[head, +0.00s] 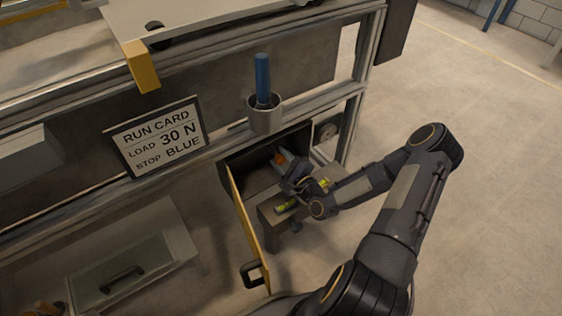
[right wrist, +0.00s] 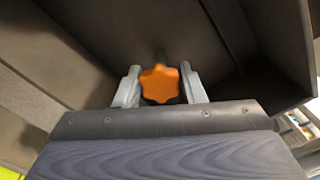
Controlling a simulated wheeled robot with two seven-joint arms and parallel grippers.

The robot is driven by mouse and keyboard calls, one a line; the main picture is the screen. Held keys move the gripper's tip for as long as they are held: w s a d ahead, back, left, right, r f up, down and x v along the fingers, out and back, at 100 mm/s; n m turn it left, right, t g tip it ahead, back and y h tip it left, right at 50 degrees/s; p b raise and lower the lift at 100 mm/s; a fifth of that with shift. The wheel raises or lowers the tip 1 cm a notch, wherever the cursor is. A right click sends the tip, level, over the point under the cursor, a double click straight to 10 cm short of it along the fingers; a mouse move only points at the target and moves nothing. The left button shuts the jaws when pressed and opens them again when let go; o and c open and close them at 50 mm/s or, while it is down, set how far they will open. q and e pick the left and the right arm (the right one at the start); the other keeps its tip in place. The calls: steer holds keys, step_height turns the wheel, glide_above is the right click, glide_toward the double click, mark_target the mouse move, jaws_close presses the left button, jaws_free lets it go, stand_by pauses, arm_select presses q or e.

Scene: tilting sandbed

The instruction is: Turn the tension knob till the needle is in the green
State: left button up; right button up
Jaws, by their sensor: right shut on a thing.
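The orange lobed tension knob (right wrist: 160,84) sits on a dark shaft inside an open cabinet. It also shows small in the head view (head: 281,158). My right gripper (right wrist: 160,90) reaches into the cabinet, with its two pale fingers on either side of the knob, shut on it. In the head view my right gripper (head: 287,167) is partly hidden by its own wrist. A round dial (head: 329,126) shows by the frame post right of the cabinet. Its needle and any green band are too small to read. My left gripper is not in view.
The cabinet's yellow-edged door (head: 246,225) stands open left of my right arm. A run card (head: 157,136) reads load 30 N, stop blue. A grey cup (head: 265,114) holding a blue cylinder (head: 262,78) stands above the cabinet. Open floor lies to the right.

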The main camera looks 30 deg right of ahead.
steer(key=n+b, duration=0.2)
steer(key=n, duration=0.4)
steer(key=shift+f, duration=0.15)
steer(key=n+b, duration=0.2)
steer(key=n, duration=0.4)
steer(key=shift+b, duration=0.35)
steer(key=shift+n, duration=0.3)
steer(key=o, duration=1)
steer(key=shift+c, duration=0.2)
steer(key=shift+s, duration=0.15)
steer(key=s+p, duration=0.2)
steer(key=s, duration=0.5)
steer(key=shift+s+d, duration=0.3)
steer(key=shift+d, duration=0.05)
